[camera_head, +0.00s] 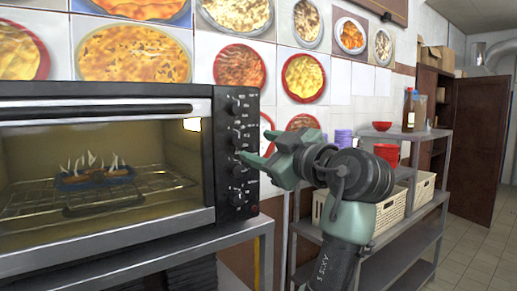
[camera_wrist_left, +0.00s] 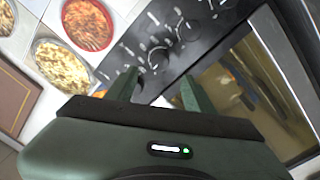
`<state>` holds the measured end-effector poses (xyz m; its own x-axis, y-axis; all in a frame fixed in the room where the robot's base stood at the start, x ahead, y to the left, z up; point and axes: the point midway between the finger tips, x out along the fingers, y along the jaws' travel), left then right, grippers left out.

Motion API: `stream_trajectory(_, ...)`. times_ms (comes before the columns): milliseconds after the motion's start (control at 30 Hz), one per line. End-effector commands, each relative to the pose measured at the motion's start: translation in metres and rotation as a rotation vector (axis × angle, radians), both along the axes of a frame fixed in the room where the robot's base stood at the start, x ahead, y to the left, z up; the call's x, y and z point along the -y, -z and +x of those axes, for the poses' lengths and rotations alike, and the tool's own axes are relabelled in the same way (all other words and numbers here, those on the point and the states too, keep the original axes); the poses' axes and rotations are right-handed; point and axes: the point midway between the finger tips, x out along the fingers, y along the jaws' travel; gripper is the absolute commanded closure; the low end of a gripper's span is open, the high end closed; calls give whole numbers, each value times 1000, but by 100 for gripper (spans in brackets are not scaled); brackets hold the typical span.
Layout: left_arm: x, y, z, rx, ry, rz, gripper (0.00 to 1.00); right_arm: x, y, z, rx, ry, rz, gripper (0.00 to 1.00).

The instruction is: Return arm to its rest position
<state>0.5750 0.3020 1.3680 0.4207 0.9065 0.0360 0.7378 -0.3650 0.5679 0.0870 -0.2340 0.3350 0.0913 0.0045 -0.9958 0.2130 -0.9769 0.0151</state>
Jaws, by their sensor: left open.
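My left gripper (camera_head: 257,146) is in front of the right edge of the toaster oven's black control panel (camera_head: 236,190). Its green fingers are apart with nothing between them. The left wrist view shows the two open fingers (camera_wrist_left: 160,88) pointing at the panel's knobs and dials; I cannot tell whether a fingertip touches a knob. My left arm (camera_head: 340,235) is bent and reaches up from the lower middle of the head view. My right gripper is not in view.
The oven (camera_head: 95,228) stands on a metal stand (camera_head: 225,238), door shut, lit inside. A blue dish (camera_head: 95,178) sits on its rack. To the right, a grey shelf (camera_head: 430,205) holds baskets (camera_head: 424,187), a red bucket (camera_head: 387,152) and a bottle (camera_head: 408,110). Floor is clear at far right.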

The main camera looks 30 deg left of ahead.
Motion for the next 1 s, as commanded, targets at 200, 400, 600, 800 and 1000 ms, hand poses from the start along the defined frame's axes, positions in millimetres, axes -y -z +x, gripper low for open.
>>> stream_trajectory(200,0,0,0,0,0,0,47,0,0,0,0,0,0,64)
stream_trajectory(400,0,5,5,-17,7,8,47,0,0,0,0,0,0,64)
stream_trajectory(600,10,70,67,-239,112,111,47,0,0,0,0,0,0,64)
stream_trajectory(800,31,203,141,-562,311,237,47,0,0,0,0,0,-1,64)
stream_trajectory(1000,51,353,171,-833,516,305,47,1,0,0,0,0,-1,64)
